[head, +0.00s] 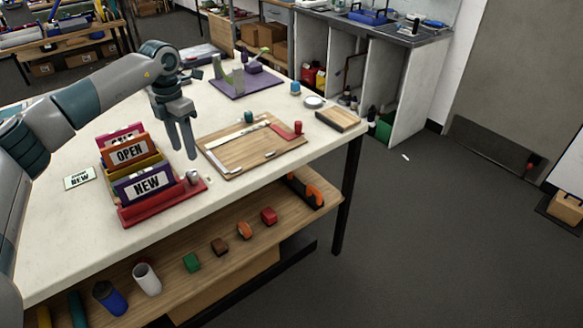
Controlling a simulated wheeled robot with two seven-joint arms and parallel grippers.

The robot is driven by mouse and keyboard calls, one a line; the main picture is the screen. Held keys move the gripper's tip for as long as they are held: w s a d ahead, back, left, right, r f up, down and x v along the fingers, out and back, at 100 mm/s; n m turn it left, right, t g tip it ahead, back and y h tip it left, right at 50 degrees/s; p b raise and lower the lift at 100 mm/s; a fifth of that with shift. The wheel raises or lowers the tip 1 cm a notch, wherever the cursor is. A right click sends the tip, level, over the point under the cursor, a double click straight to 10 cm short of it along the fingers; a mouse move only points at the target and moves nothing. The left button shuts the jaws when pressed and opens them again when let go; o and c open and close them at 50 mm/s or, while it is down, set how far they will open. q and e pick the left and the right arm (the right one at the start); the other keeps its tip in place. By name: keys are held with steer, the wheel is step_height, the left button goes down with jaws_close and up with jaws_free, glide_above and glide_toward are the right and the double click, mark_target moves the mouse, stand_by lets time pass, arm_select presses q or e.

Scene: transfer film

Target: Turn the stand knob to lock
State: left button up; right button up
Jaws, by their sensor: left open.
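A red stand (165,207) sits on the table near its front edge and holds several upright signs. Among them are an orange OPEN sign (128,150) and a purple NEW sign (146,184). A small silver knob (194,177) shows at the stand's right end. My left gripper (183,152) points down just above and behind the knob, with its fingers apart and empty. It looks clear of the knob, though the exact gap is hard to judge. The knob's turn position is too small to read. My right gripper is not in view.
A wooden board (235,152) with a red-topped piece lies right of the gripper. A purple base (245,84) with upright parts stands farther back. A small NEW card (79,178) lies left of the stand. A lower shelf (215,262) holds several small items.

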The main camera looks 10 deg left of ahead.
arm_select(q)
step_height(320, 180, up, 7)
steer(key=b, duration=0.2)
steer(key=d+f+h, duration=0.2)
steer(key=d+h, duration=0.1)
steer(key=d, duration=0.7)
steer(key=d+f+m+h, duration=0.1)
steer(key=d+f+h, duration=0.2)
steer(key=d, duration=0.6)
steer(key=d+f+m+t+h, duration=0.1)
steer(key=d+f+h, duration=0.2)
steer(key=d, duration=0.7)
steer(key=shift+s+d+h, duration=0.3)
steer(key=shift+d, duration=0.05)
